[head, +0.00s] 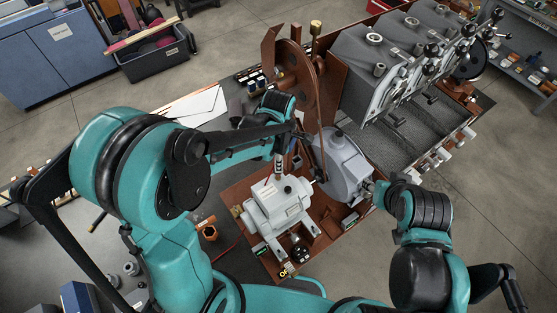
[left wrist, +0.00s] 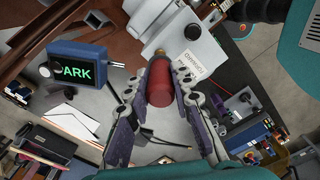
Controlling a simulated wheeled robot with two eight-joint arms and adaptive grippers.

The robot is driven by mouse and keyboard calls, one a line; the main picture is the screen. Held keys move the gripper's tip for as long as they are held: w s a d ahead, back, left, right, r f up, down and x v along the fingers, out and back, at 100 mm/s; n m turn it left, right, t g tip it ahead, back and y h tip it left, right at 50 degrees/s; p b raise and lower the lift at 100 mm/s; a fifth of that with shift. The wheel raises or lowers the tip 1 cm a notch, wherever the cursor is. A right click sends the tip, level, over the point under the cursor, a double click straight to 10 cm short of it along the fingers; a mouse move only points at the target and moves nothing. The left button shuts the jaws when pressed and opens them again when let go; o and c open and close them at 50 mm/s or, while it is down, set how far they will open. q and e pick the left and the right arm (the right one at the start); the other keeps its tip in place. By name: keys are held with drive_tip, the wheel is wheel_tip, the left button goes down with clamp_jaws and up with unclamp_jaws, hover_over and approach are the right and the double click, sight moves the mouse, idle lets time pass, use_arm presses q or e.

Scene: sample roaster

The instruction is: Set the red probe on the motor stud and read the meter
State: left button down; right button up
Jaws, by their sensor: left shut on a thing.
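My left gripper (left wrist: 158,95) is shut on the red probe (left wrist: 160,82), a red cylinder whose brass-coloured end points up the left wrist view towards the pale motor (left wrist: 197,35). I cannot tell whether that end touches the motor, and I cannot make out the stud. In the head view the left gripper (head: 280,160) is just above the grey motor (head: 275,208), and the probe is hard to see. The blue meter (left wrist: 82,66) is at the left of the left wrist view; its green letters read "ARK". My right arm reaches the grey housing's right side; its gripper is unclear.
A brown flywheel (head: 297,82) and a grey housing (head: 343,165) stand close behind and right of the motor. The grey roaster bank (head: 395,70) is at the back right.

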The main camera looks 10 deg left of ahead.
use_arm(q)
drive_tip(key=shift+r, duration=0.1)
idle(0.5)
drive_tip(key=shift+r+p, duration=2.45)
drive_tip(key=shift+r, duration=1)
